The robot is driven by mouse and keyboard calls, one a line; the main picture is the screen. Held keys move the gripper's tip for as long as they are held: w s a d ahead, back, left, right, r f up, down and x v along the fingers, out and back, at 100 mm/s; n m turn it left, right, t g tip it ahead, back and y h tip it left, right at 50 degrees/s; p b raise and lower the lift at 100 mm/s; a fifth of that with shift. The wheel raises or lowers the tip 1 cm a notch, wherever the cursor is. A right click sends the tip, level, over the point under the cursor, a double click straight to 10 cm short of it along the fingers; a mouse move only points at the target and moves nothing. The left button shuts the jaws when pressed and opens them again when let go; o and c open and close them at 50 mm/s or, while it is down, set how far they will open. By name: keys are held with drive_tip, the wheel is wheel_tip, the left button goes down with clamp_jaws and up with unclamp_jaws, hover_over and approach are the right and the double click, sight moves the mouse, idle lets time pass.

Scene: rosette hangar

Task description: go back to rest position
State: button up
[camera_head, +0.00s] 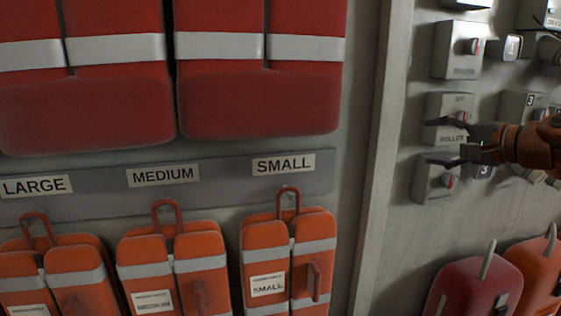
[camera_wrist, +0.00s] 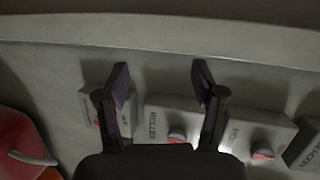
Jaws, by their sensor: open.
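My gripper (camera_head: 436,140) reaches in from the right edge in the head view, in front of the wall panel. Its two dark fingers are spread apart with nothing between them. In the wrist view, my gripper (camera_wrist: 160,85) is also open and empty. Grey switch boxes with red-marked knobs lie behind it, among them a box labelled ROLLER (camera_head: 437,108) and a lower box (camera_head: 423,186). The wrist view shows a box partly behind the fingers (camera_wrist: 158,112). I cannot tell whether a finger touches a box.
Orange life vests hang at left under labels LARGE (camera_head: 36,185), MEDIUM (camera_head: 163,176) and SMALL (camera_head: 283,164). Large red padded vests (camera_head: 260,105) hang above. A vertical frame post (camera_head: 381,150) divides the vests from the switch panel. Red and orange cases (camera_head: 468,287) sit at lower right.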

drive_tip(key=s+a+f+n+g+p, duration=0.1)
drive_tip(key=s+a+f+n+g, duration=0.1)
drive_tip(key=s+a+f+g, duration=0.3)
drive_tip(key=s+a+f+n+p, duration=0.1)
drive_tip(key=s+a+f+n, duration=0.2)
drive_tip(key=a, duration=0.5)
drive_tip(key=s+a+f+n+g+p, duration=0.1)
drive_tip(key=s+a+f+n+g, duration=0.1)
drive_tip(key=s+a+f+g, duration=0.3)
drive_tip(key=s+d+f+n+g+h+p, duration=0.1)
drive_tip(key=s+f+n+g+h+p, duration=0.1)
drive_tip(key=s+f, duration=0.5)
drive_tip(key=s+d+f+n+g+h+p, duration=0.2)
drive_tip(key=s+f+h, duration=0.3)
drive_tip(key=s, duration=1.1)
wheel_tip(320, 180, down, 2)
drive_tip(key=shift+s+d+f+n+g, duration=0.15)
drive_tip(key=shift+d+n+g, duration=0.2)
drive_tip(key=shift+g, duration=0.25)
